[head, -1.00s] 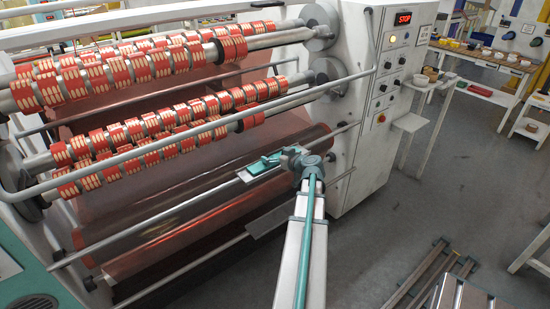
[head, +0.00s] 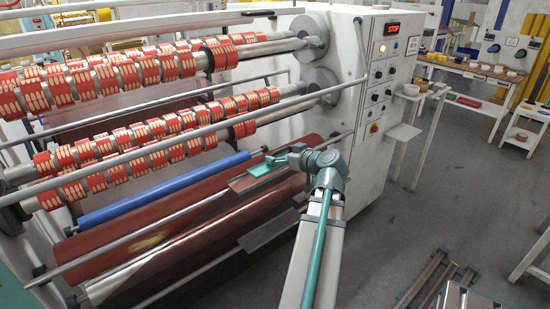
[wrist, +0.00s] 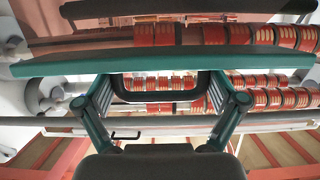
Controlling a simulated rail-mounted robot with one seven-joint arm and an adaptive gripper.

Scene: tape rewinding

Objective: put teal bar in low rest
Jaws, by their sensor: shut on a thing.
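In the head view the bar (head: 262,168) shows as a small teal piece at the end of my gripper (head: 284,160). It is over or against an upper grey plate (head: 247,182) on the front of the machine; I cannot tell if they touch. A lower grey plate (head: 268,232) is below it. Which plate is the low rest is not marked.
Shafts with red tape rolls (head: 140,135) fill the left. A blue roller (head: 165,190) and a brown roll (head: 150,212) run beneath them. A long grey rail (head: 200,132) crosses in front.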

